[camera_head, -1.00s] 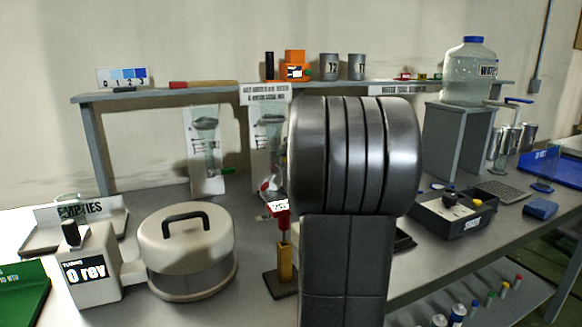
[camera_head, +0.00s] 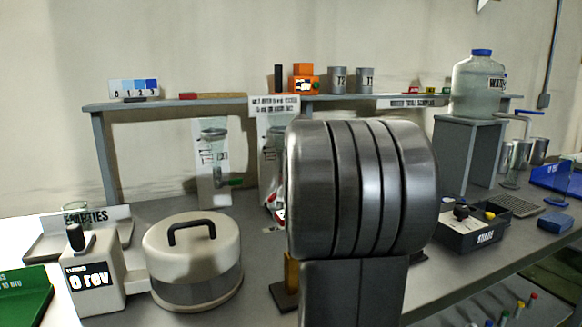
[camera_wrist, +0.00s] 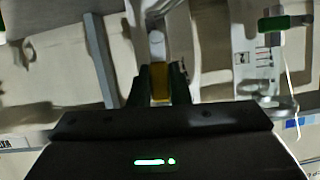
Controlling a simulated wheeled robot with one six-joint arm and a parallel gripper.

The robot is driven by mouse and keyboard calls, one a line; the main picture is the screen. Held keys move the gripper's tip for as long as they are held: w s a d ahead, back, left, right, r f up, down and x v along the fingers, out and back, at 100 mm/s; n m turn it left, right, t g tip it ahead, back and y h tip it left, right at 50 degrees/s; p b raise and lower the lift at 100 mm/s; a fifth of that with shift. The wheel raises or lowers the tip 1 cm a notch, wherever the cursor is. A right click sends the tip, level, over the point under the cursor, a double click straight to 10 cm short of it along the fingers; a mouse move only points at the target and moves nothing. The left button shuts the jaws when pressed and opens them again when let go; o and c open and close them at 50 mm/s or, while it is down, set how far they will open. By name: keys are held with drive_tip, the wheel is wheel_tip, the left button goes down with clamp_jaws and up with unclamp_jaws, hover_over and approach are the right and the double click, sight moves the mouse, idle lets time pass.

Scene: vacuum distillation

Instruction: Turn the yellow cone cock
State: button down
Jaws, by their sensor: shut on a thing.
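In the wrist view my gripper (camera_wrist: 158,88) is shut on a small yellow piece, the yellow cone cock (camera_wrist: 159,82), between its two dark fingers. A pale, glassy part (camera_wrist: 157,45) stands just beyond the cock, in line with it. The turn of the cock is hard to read in this blurred view.
A white pot (camera_head: 192,245) and a counter box reading "0 rev" (camera_head: 92,278) stand on the left. A storage tray (camera_head: 480,238) is on the right. A shelf (camera_head: 220,101) runs behind. In the wrist view a green-handled part (camera_wrist: 287,22) is at upper right.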

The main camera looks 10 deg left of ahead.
drive_tip(key=shift+f, duration=0.1)
drive_tip(key=c, duration=1.4)
unclamp_jaws()
drive_tip(key=shift+o, duration=0.2)
drive_tip(key=v, duration=1.4)
drive_tip(key=shift+p, duration=0.45)
drive_tip(key=shift+w, duration=0.1)
